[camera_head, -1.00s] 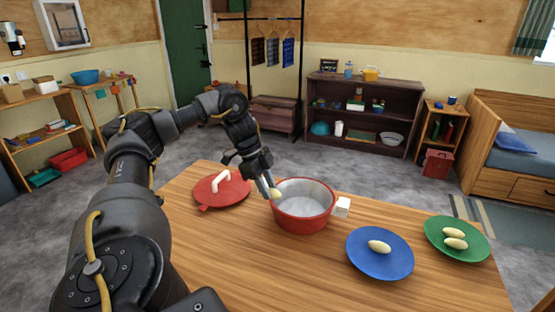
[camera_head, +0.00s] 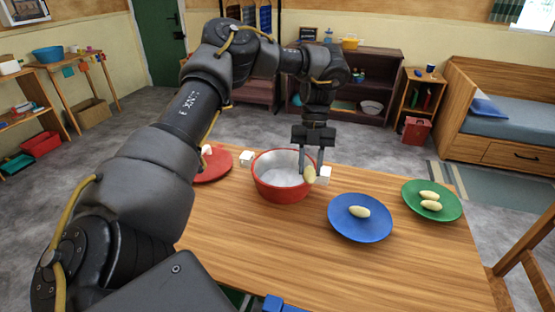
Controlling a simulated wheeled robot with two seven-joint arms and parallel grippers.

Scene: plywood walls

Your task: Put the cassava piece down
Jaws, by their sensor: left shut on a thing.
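My left gripper (camera_head: 312,166) is shut on a pale yellow cassava piece (camera_head: 310,175). It holds the piece upright over the right rim of the red pot (camera_head: 280,194), near the pot's white right handle (camera_head: 325,175). I cannot tell whether the piece touches the rim. The pot is open, and the part of its pale inside that shows looks empty. A blue plate (camera_head: 360,229) holds one cassava piece (camera_head: 359,211). A green plate (camera_head: 443,209) holds two more pieces (camera_head: 430,200). My right gripper is not in view.
The red lid (camera_head: 211,169) lies left of the pot, partly behind my left arm. The wooden table (camera_head: 290,250) is bare in front of the pot and plates. A wooden chair (camera_head: 535,255) stands at the right edge.

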